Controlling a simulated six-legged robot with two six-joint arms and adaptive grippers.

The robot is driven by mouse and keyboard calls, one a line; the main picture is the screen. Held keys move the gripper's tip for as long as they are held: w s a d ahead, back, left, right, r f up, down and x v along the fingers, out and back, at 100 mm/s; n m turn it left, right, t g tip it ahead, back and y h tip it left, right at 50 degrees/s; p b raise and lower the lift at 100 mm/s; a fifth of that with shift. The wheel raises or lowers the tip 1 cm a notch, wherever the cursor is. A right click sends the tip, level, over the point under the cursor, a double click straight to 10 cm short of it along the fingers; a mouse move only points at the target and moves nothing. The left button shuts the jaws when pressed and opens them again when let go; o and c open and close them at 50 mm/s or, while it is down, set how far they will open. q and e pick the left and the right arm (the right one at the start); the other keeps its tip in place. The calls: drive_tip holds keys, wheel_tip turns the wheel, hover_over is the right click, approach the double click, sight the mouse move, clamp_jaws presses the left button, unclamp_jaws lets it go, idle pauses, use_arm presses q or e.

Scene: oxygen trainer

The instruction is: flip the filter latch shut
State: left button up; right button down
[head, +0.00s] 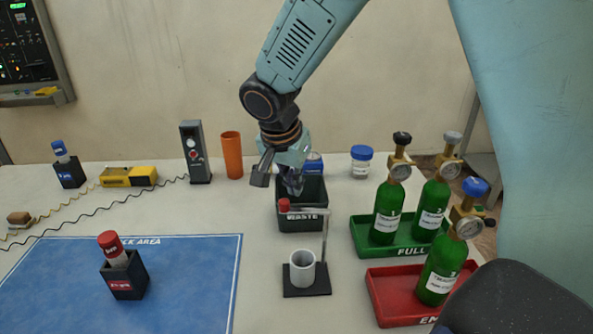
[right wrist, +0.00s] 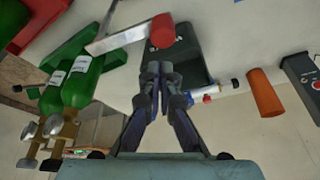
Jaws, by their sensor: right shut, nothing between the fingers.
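A small stand with a black base (head: 307,291) holds a white-grey cup (head: 302,268) and a thin upright metal post (head: 325,240). A metal latch bar (head: 305,211) reaches left from the post top, level above the cup, and ends in a red knob (head: 284,205). In the right wrist view the bar (right wrist: 115,40) and red knob (right wrist: 162,30) show just beyond my fingertips. My right gripper (head: 291,188) is shut and empty, pointing down over the waste bin, behind the knob; it also shows in the right wrist view (right wrist: 155,68). I cannot tell whether it touches the knob. My left gripper is out of view.
A dark waste bin (head: 302,224) stands behind the latch. Green bottles (head: 389,212) stand in a green tray (head: 362,241) and a red tray (head: 385,309) at right. A red-capped holder (head: 123,284) stands on the blue mat (head: 195,290). An orange cylinder (head: 232,155) stands behind.

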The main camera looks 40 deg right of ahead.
drive_tip(key=shift+s+a+r, duration=0.1)
drive_tip(key=shift+s+a, duration=0.15)
drive_tip(key=shift+a, duration=0.35)
drive_tip(key=shift+s+a, duration=0.2)
drive_tip(key=shift+a, duration=0.35)
